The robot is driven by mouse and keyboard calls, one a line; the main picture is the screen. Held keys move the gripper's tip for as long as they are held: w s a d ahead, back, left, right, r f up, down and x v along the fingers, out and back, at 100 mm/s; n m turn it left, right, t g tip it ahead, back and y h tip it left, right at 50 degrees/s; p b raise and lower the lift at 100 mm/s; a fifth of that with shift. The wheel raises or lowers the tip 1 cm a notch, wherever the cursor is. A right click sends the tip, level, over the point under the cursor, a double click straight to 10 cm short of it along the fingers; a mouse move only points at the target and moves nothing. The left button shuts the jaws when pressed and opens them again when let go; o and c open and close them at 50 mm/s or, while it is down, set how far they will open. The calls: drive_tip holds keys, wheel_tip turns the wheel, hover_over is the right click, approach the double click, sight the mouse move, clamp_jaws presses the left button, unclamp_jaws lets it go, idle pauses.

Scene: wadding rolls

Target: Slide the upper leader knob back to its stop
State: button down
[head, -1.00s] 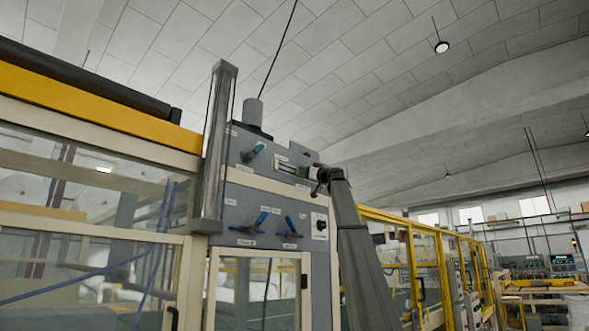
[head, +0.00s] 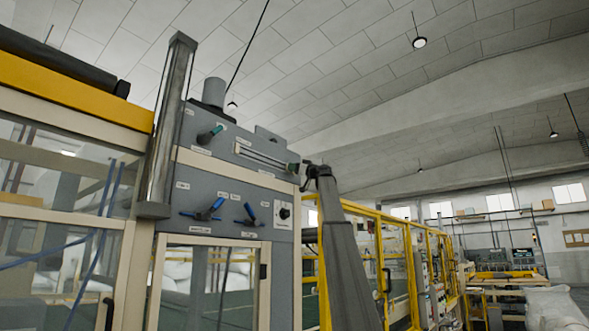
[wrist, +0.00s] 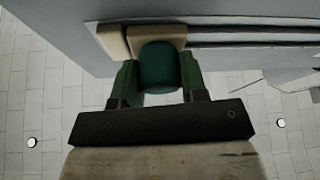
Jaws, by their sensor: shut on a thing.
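The upper leader knob is dark green. In the wrist view the knob (wrist: 160,66) sits between my gripper's green finger pads, against a beige block (wrist: 113,42) at one end of the slotted rail (wrist: 250,36). My gripper (wrist: 160,84) is shut on the knob. In the head view my gripper (head: 303,172) is at the right end of the long slot (head: 260,156), high on the grey panel (head: 232,172). The knob (head: 292,168) shows just left of it, partly hidden. Whether it touches the block is hard to tell.
Two blue handles (head: 207,211) (head: 250,217) and a round dial (head: 284,213) are below the slot. A steel post (head: 166,130) stands at the panel's left. A yellow guard frame (head: 385,240) runs off right.

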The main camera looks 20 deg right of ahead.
drive_tip(key=shift+w+d, duration=0.15)
drive_tip(key=c, duration=0.7)
unclamp_jaws()
drive_tip(key=shift+w+d, duration=0.1)
drive_tip(key=shift+d, duration=0.05)
drive_tip(key=shift+o, duration=0.2)
drive_tip(key=v, duration=1)
drive_tip(key=shift+s, duration=0.35)
drive_tip(key=shift+d+f, duration=0.1)
drive_tip(key=shift+d, duration=0.1)
